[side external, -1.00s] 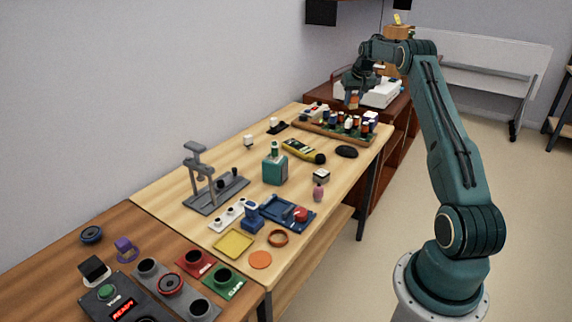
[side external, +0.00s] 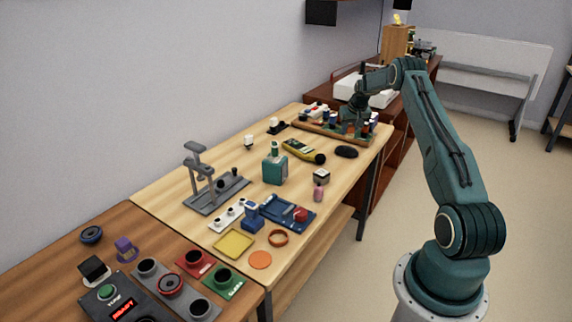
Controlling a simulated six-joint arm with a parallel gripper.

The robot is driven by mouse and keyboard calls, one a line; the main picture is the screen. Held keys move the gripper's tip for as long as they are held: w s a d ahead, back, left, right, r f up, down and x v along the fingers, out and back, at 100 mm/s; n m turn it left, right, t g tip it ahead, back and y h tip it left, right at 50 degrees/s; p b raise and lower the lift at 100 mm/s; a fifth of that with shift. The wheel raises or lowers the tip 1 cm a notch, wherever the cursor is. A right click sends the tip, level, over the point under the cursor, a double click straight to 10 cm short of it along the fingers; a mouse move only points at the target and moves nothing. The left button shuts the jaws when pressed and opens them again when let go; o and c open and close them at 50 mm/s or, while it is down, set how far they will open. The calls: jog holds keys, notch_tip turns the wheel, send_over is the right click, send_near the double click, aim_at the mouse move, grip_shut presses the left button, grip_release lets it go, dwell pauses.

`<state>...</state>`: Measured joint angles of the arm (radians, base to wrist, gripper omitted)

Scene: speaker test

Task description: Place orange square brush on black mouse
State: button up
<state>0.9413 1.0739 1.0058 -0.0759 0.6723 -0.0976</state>
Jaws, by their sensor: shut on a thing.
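The black mouse (side external: 346,152) lies on the light wooden table near its right edge, in front of a long wooden rack. My gripper (side external: 358,130) is low at the right part of the rack, behind the mouse and apart from it. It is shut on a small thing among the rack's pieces. The arm and the crowded pieces hide most of that thing, so I cannot make out what it is. I cannot pick out the orange square brush for certain.
The rack (side external: 304,126) holds several small coloured pieces close around my gripper. A yellow device (side external: 298,149) with a black end lies left of the mouse. A teal block (side external: 274,171) and a small white-topped box (side external: 321,176) stand nearer. Bare tabletop (side external: 341,170) lies just in front of the mouse.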

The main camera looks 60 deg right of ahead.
aim_at(350, 133)
jog(key=shift+f, duration=2.05)
jog(key=shift+f, duration=0.15)
jog(key=o, duration=1)
jog(key=shift+c, duration=0.2)
jog(key=v, duration=1.2)
jog(key=shift+w+r, duration=0.1)
jog(key=shift+r, duration=0.1)
